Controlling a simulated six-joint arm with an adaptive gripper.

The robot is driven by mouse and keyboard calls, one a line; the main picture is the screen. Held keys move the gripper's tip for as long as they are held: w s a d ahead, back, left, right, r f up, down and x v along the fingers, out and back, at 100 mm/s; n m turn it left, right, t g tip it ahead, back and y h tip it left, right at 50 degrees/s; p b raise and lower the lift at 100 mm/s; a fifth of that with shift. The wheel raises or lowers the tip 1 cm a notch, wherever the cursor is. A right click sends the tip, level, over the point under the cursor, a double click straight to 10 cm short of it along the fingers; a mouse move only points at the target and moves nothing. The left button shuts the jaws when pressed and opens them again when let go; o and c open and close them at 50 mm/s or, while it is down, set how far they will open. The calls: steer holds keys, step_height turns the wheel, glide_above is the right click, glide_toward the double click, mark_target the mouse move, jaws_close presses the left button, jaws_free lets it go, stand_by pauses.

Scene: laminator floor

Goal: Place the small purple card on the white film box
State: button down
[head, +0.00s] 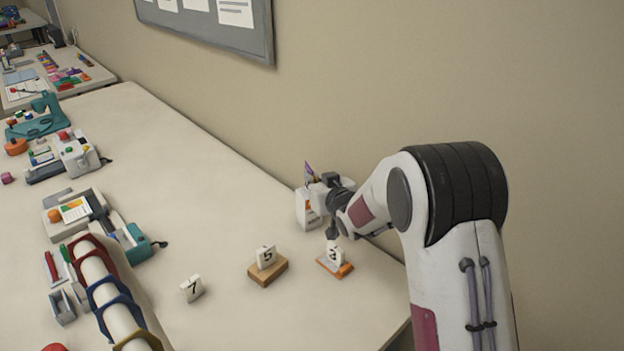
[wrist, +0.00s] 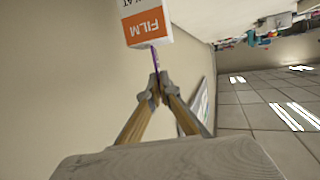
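The white film box (head: 307,209) stands on the table near the wall. It shows upside down at the top of the wrist view (wrist: 148,22), with an orange label reading FILM. The small purple card (head: 308,168) shows just above the box's top in the head view. In the wrist view the purple card (wrist: 155,62) is seen edge-on between my fingertips and reaches to the box's edge. My gripper (wrist: 154,88) has its fingertips closed together on the card. I cannot tell whether the card touches the box. In the head view my gripper (head: 318,185) is partly hidden by the wrist.
Number blocks stand nearby: a 3 on an orange-edged base (head: 335,263), a 5 on a wooden base (head: 267,265) and a 7 (head: 192,288). A rack with ringed roll (head: 100,280) and machines fill the left side. The middle of the table is clear. The wall is close behind the box.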

steer(key=shift+f, duration=0.15)
steer(key=c, duration=2.3)
jaws_free()
steer(key=shift+v, duration=6.1)
steer(key=shift+a, duration=0.1)
